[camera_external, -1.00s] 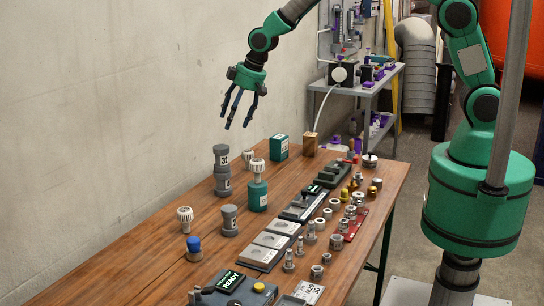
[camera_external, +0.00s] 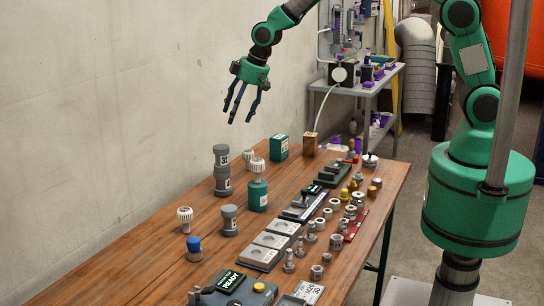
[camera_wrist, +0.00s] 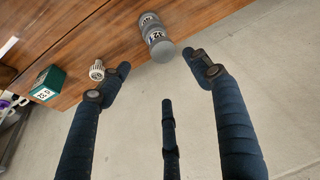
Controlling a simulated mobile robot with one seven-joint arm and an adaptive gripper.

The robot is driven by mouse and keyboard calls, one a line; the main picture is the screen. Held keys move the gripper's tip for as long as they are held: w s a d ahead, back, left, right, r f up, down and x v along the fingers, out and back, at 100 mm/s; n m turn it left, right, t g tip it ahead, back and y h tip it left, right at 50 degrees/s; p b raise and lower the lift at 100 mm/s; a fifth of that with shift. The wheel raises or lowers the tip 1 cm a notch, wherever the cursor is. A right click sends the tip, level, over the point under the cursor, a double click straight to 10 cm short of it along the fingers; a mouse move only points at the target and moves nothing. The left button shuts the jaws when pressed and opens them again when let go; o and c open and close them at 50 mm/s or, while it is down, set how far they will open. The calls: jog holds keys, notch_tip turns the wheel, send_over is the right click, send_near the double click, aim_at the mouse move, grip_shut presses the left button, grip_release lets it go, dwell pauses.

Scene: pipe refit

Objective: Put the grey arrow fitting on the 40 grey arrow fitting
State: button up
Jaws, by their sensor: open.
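Several grey cylindrical fittings with white labels stand on the table. Two are stacked upright: an upper one (camera_external: 221,156) and a lower one (camera_external: 222,185). Another grey fitting (camera_external: 229,220) stands alone nearer the camera. The labels are too small to read surely, so I cannot tell which is the 40 one; arrows are not clear. My gripper (camera_external: 240,116) is open and empty, fingers pointing down, in the air above and behind the stack. In the wrist view the stack (camera_wrist: 155,38) shows beyond my spread fingers (camera_wrist: 158,70), apart from them.
White-capped pieces stand by the stack, one on a green block (camera_external: 258,195), another (camera_external: 184,215) to the front left. A green box (camera_external: 280,146) is behind. Metal fittings and plates fill the table's right side. The wall (camera_external: 90,120) runs along the left.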

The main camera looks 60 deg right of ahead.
jog(key=s+d+r+m, duration=0.1)
jog(key=s+d+r, duration=0.3)
jog(key=s+r, duration=0.6)
jog(key=s+d+r, duration=0.5)
jog(key=s+r, duration=0.5)
jog(key=s+d+r+m, duration=0.1)
jog(key=s+d+r, duration=0.1)
jog(key=s, duration=1.1)
jog(key=s+d+r+t+h, duration=0.1)
jog(key=s+d+r, duration=0.1)
jog(key=s, duration=1.1)
jog(key=shift+s+d+r+m, duration=0.15)
jog(key=shift+s+d+m, duration=0.25)
jog(key=shift+d, duration=0.2)
jog(key=shift+f+b, duration=0.95)
